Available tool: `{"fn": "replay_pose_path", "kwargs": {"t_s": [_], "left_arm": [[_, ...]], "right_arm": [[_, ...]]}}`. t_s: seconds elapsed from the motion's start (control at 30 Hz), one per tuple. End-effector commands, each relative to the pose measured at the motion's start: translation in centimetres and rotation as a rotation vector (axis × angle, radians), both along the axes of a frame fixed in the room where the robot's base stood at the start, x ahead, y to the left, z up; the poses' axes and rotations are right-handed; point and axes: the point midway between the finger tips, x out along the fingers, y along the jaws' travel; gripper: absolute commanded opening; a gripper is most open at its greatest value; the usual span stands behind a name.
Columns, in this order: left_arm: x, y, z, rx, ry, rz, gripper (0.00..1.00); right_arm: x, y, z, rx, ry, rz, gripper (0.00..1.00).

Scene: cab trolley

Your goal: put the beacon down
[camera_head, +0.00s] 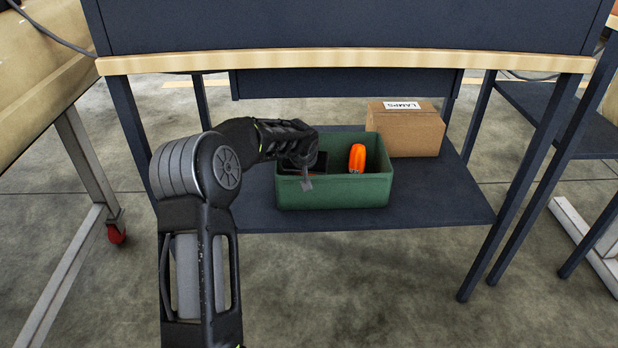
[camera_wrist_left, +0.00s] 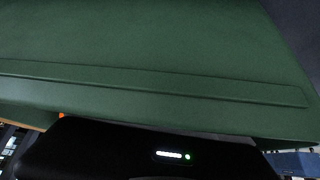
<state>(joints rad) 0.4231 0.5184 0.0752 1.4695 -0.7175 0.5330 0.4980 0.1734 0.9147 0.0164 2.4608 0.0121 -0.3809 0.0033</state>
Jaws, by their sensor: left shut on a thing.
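My left gripper (camera_head: 305,178) reaches into the left part of the green crate (camera_head: 335,195) on the lower shelf. A second orange object (camera_head: 357,158) stands in the crate's right part, apart from the gripper. In the left wrist view the crate's green wall (camera_wrist_left: 150,45) fills most of the picture, and the fingertips are not visible. My right gripper is not in view.
A cardboard box (camera_head: 405,135) labelled LAMPS stands behind the crate at the right. The dark lower shelf (camera_head: 430,205) is bare at the right front. The trolley's wooden-edged upper top (camera_head: 340,60) overhangs it, with dark legs at the sides.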

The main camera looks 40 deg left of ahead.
Motion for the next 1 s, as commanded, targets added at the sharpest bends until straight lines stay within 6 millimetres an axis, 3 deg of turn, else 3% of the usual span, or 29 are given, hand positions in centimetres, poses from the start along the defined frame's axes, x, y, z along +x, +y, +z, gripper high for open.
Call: {"fn": "replay_pose_path", "kwargs": {"t_s": [0.27, 0.3, 0.53, 0.83, 1.0], "left_arm": [[0.0, 0.0, -0.3, 0.0, -0.001, 0.0, 0.07], [0.0, 0.0, -0.3, 0.0, 0.0, 0.001, 0.56], [0.0, 0.0, -0.2, 0.0, 0.0, 0.001, 0.74], [0.0, 0.0, -0.1, 0.0, 0.0, 0.001, 0.77], [-0.3, -0.2, 1.0, 0.0, -0.001, 0.0, 0.77]], "right_arm": [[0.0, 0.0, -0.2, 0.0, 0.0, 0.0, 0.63], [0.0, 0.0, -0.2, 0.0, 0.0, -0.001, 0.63], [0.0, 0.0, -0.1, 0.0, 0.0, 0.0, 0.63], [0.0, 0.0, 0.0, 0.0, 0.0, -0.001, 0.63], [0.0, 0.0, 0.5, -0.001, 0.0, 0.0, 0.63]]}}
